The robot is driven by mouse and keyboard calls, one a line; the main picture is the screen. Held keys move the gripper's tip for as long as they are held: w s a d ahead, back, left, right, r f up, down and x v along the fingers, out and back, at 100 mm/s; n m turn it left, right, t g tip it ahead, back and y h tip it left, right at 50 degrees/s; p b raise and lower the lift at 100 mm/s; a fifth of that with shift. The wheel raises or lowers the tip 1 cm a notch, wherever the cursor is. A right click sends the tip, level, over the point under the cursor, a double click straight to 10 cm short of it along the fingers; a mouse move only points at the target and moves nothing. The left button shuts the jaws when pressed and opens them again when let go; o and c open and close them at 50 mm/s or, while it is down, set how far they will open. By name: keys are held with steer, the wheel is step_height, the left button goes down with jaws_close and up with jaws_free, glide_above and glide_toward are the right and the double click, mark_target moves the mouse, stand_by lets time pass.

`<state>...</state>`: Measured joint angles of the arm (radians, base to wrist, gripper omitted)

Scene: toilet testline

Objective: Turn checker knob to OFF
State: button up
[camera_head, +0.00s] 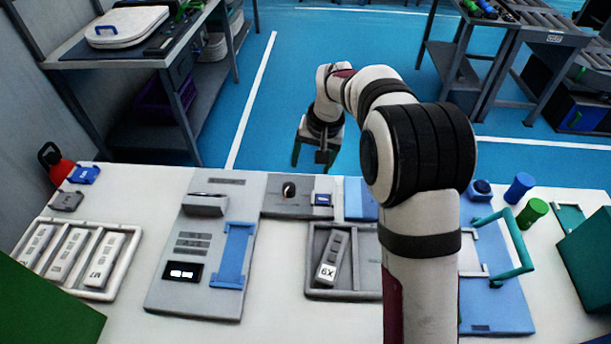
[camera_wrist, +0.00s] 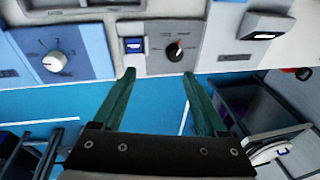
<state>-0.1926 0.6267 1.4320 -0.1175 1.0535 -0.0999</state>
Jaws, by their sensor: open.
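A dark round knob (camera_head: 289,190) sits on a grey panel (camera_head: 270,209) at the far edge of the white table. In the wrist view the knob (camera_wrist: 174,51) has a small red mark, and its surrounding labels are too small to read. A blue switch (camera_wrist: 134,45) is beside it. A white knob (camera_wrist: 55,62) is on a blue panel (camera_wrist: 90,40), with numbers around it. Which one is the checker knob is not readable. My gripper (camera_head: 312,154) is open and empty beyond the table's far edge. In the wrist view its green fingertips (camera_wrist: 158,75) are apart, short of the dark knob.
A grey checker-like unit (camera_head: 165,297) with a lit display and blue handle stands left of the knob panel. A tray (camera_head: 318,292) holds a grey remote (camera_head: 334,255). My arm hides part of the right side.

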mark_target(289, 187)
steer(key=w+a+f+n, duration=0.1)
steer(key=a+f+n, duration=0.1)
steer(key=f, duration=0.2)
steer(key=w+a+f+n+t, duration=0.1)
steer(key=a+f+n, duration=0.1)
steer(key=f, duration=0.2)
steer(key=w+a+f+n+t, duration=0.1)
steer(key=f+n, duration=0.1)
steer(key=f, duration=0.3)
steer(key=shift+w+a, duration=0.2)
steer(key=shift+a, duration=0.2)
jaws_close()
